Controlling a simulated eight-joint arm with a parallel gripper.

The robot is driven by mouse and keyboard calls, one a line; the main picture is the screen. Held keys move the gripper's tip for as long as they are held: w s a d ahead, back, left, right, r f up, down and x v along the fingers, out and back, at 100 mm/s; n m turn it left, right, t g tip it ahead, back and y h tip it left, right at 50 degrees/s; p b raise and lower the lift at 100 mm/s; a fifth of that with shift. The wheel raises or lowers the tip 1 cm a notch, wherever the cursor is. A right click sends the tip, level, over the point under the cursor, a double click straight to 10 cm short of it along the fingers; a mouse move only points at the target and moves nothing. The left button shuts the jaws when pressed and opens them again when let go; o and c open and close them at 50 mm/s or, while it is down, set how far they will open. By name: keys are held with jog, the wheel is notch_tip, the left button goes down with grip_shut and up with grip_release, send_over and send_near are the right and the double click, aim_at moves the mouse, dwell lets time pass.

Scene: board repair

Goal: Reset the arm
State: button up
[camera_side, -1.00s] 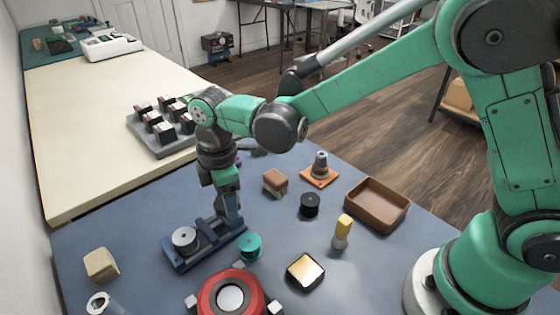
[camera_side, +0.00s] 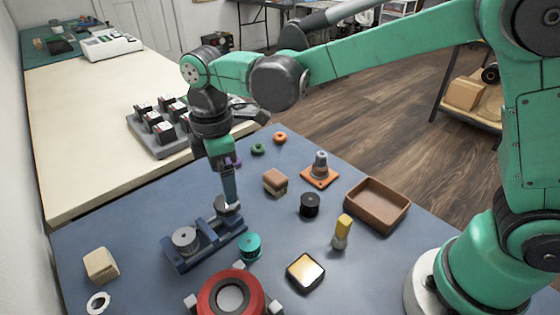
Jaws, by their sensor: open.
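My gripper (camera_side: 230,203) points down above the right end of the blue fixture (camera_side: 205,243) on the blue table. Its fingers are open and seen nearly edge-on. A grey round part sits right at or just below the fingertips; I cannot tell whether they touch it. Another grey disc (camera_side: 185,238) sits on the left end of the fixture. My arm reaches in from the right, over the table.
A teal spool (camera_side: 250,245), a red round device (camera_side: 231,298), a black-framed square (camera_side: 305,272), a brush (camera_side: 342,232), a black cylinder (camera_side: 310,205) and a brown tray (camera_side: 377,204) stand nearby. A grey rack (camera_side: 160,140) holds black blocks behind.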

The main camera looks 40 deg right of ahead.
jog(key=shift+r, duration=0.2)
jog(key=shift+d+r, duration=0.1)
jog(key=shift+d, duration=0.05)
jog(key=s+d+r+m+t, duration=0.3)
jog(key=s+d+m+t, duration=0.4)
jog(key=d+m, duration=0.7)
jog(key=shift+s+d+r+m, duration=0.2)
jog(key=shift+s+m, duration=0.2)
jog(key=shift+s, duration=0.5)
